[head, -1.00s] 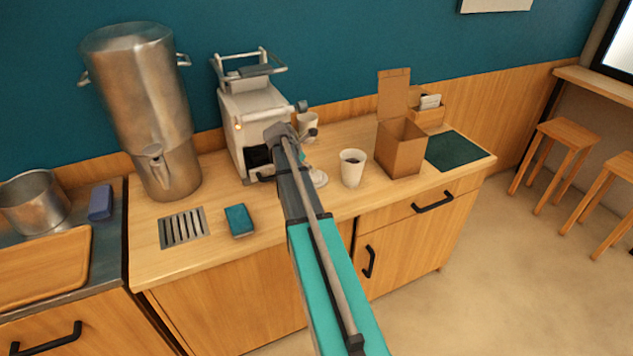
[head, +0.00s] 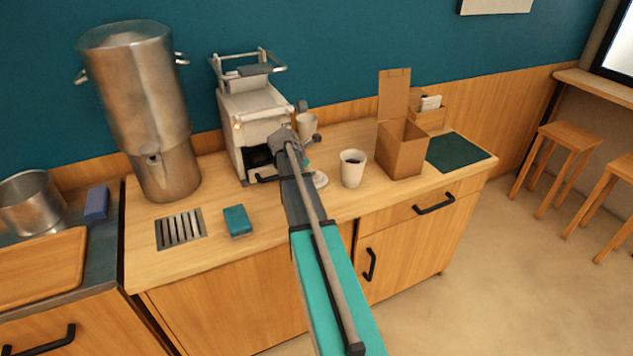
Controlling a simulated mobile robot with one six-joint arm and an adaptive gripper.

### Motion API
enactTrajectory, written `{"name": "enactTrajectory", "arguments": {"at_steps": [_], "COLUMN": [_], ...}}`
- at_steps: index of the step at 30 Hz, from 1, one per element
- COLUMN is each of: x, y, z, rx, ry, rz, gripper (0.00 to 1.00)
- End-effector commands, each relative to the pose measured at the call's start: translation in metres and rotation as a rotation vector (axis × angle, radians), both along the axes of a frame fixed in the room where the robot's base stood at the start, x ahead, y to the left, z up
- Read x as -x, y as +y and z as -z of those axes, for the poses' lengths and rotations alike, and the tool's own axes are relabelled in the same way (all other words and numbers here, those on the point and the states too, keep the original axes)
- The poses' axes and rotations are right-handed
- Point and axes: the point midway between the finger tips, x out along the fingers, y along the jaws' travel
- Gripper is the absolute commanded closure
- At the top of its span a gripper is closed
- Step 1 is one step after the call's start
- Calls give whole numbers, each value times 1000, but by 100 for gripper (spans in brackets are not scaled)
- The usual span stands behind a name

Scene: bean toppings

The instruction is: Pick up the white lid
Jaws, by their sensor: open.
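My arm hides part of the lid's left side. My gripper (head: 308,164) is at the far end of the arm, close to the lid and mostly hidden behind my own links. It is open; I see nothing held in it. I cannot tell whether its fingers touch the lid.
A coffee machine (head: 256,122) stands behind my arm, with another cup (head: 307,124) beside it. An open cardboard box (head: 401,150) stands right of the front cup. A teal sponge (head: 237,221) and a metal drain grate (head: 180,229) lie left. A dark green mat (head: 458,152) lies right.

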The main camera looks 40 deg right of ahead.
Motion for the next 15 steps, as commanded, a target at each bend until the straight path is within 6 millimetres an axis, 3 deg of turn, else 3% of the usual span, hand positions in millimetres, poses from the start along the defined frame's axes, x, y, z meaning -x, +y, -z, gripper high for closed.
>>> {"name": "enactTrajectory", "arguments": {"at_steps": [6,15], "x": [1,1], "y": [-10,-15], "z": [20,26], "rx": [0,0], "ry": [0,1], "rz": [0,-1], "gripper": [0,0]}}
